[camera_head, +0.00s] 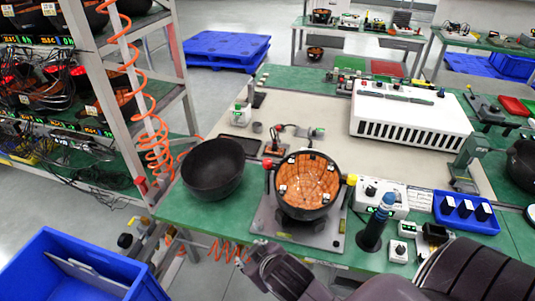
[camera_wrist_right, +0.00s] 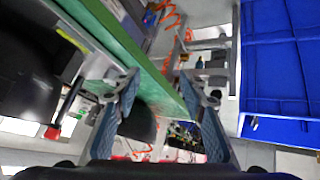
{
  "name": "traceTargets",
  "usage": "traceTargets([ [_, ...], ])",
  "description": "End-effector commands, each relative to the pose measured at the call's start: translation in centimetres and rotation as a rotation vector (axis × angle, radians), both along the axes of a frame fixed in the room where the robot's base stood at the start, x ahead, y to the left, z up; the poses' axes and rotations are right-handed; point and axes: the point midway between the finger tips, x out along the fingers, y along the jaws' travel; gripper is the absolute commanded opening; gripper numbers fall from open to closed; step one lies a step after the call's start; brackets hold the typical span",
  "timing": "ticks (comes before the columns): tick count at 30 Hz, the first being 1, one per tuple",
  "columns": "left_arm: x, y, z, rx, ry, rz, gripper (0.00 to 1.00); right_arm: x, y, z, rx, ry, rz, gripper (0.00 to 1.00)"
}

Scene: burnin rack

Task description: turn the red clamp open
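The red clamp (camera_head: 267,163) sits on the left rim of a round black holder (camera_head: 303,212) with an orange-brown gridded inside. A yellow clamp (camera_head: 352,180) sits on the opposite, right side. In the right wrist view, a small red piece (camera_wrist_right: 52,132) shows at the left beside a large black shape; it looks like the red clamp. My right gripper (camera_head: 268,262) is in front of the holder, near the table's front edge and apart from the red clamp. In the wrist view its two fingers (camera_wrist_right: 160,88) are spread with nothing between them. My left gripper is out of view.
An empty black bowl (camera_head: 212,170) stands left of the holder on the green table (camera_head: 180,212). A blue-topped dark post (camera_head: 376,225) and a white control box (camera_head: 383,196) stand at its right. A rack with orange coiled hoses and a blue bin (camera_head: 75,265) are at the left.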

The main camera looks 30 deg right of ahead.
Motion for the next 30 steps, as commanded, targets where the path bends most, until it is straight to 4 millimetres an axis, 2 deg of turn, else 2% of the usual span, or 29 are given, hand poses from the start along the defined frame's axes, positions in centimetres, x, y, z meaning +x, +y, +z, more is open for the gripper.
traceTargets([
  [1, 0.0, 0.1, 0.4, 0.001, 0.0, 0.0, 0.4, 2.1, 0.2, 2.9, -0.017, -0.082, 0.016, 0.39],
  [6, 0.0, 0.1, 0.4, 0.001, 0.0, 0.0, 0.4, 8.5, 1.5, 8.5, -0.081, -0.328, 0.086, 0.39],
  [11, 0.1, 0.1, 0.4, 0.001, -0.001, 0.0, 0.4, 13.7, 3.9, 14.1, -0.148, -0.564, 0.19, 0.39],
  [14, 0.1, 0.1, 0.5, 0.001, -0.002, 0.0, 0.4, 16.7, 6.4, 18.7, -0.205, -0.744, 0.295, 0.39],
  [16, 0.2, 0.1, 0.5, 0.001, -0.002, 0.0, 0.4, 18.3, 9.0, 22.2, -0.255, -0.884, 0.4, 0.39],
  [18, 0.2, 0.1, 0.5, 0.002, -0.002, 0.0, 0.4, 19.4, 12.0, 25.4, -0.314, -1.022, 0.528, 0.39],
  [21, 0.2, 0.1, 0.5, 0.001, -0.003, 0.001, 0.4, 19.7, 16.5, 28.6, -0.398, -1.186, 0.744, 0.39],
  [23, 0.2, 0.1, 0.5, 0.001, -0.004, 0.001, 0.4, 19.5, 18.9, 29.5, -0.454, -1.261, 0.887, 0.39],
  [25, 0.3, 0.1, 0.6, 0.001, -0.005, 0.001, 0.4, 19.0, 21.3, 29.6, -0.522, -1.32, 1.066, 0.39],
  [27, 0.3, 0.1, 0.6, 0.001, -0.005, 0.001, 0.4, 18.5, 23.0, 28.6, -0.593, -1.345, 1.255, 0.39],
  [30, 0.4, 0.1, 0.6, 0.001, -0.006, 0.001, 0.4, 18.1, 23.6, 26.0, -0.696, -1.313, 1.532, 0.39],
])
